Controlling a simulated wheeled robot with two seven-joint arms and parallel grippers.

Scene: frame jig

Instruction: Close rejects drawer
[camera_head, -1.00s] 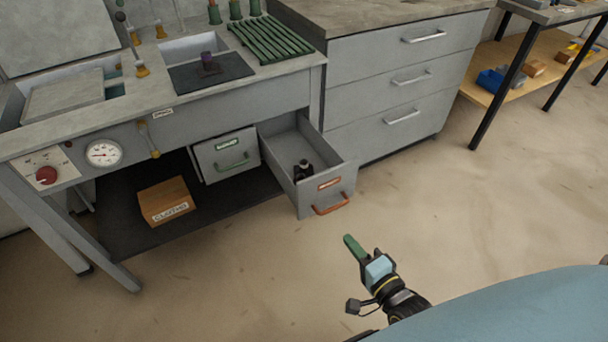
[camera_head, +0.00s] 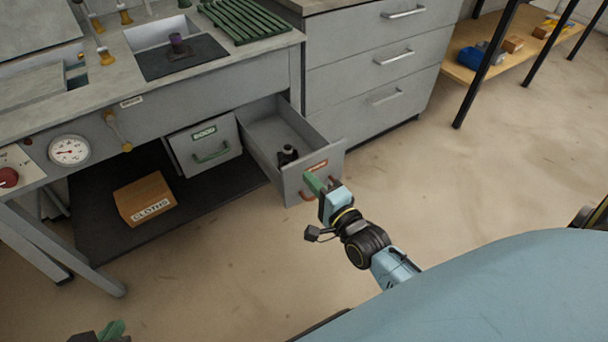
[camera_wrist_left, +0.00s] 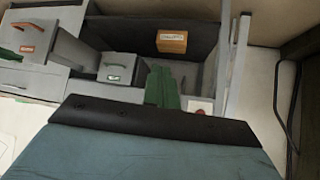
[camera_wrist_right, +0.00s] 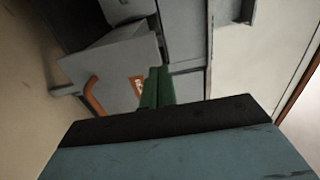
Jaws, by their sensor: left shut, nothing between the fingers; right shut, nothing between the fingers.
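The rejects drawer (camera_head: 325,172) is pulled out from under the bench. It has an orange handle and an orange label on its grey front, and a dark object (camera_head: 288,155) lies inside. In the right wrist view the orange handle (camera_wrist_right: 92,97) is left of my shut green fingers. My right gripper (camera_head: 313,183) is shut and empty at the drawer front, overlapping the handle in the head view; whether it touches cannot be told. My left gripper (camera_head: 112,330) is at the bottom left edge, shut and empty, away from the drawer. Its fingers also show in the left wrist view (camera_wrist_left: 162,86).
A drawer with a green handle (camera_head: 210,154) and a "GOOD" label is left of the rejects drawer. A cardboard box (camera_head: 145,198) marked "CLOTHS" sits on the dark lower shelf. A grey cabinet (camera_head: 345,88) stands right of the drawer. The floor in front is clear.

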